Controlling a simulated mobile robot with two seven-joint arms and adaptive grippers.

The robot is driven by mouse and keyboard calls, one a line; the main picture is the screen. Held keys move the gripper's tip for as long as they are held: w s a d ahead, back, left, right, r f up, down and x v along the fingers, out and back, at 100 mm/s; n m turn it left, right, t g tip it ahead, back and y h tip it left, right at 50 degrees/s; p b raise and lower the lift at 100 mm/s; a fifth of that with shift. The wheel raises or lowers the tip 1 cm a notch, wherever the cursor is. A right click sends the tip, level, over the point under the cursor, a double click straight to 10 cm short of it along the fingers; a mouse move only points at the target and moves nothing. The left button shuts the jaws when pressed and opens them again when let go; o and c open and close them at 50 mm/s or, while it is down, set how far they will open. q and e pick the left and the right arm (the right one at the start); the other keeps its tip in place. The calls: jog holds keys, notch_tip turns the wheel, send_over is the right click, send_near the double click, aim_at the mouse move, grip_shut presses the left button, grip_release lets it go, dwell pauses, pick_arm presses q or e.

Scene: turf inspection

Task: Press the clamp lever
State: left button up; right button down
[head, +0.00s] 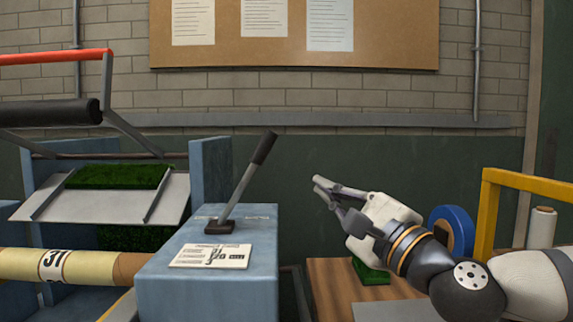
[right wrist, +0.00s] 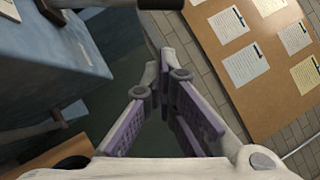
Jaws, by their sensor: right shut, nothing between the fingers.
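The clamp lever (head: 247,181) is a grey metal bar with a black grip, rising from a dark base plate on top of a blue box (head: 200,293). It leans to the upper right. My right gripper (head: 322,185) is to the right of the lever, apart from it, with its fingers pointing left and slightly up. Its fingertips are together and empty. In the right wrist view the gripper's fingers (right wrist: 164,75) meet near the middle, and a dark rounded end (right wrist: 160,4) shows at the top edge, probably the lever's grip. My left gripper is not in view.
A printed label (head: 212,256) lies on the blue box. A green turf piece (head: 118,176) sits on a sloped metal tray at left. At right are a wooden table (head: 330,285), a blue ring (head: 456,228) and a yellow frame (head: 487,215). A pinboard (head: 400,40) hangs behind.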

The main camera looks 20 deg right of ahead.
aim_at(248, 178)
jog(key=w+a+r, duration=0.3)
jog(key=w+a, duration=0.1)
jog(key=w, duration=0.4)
jog(key=shift+a+r, duration=0.3)
jog(key=shift+r, duration=0.1)
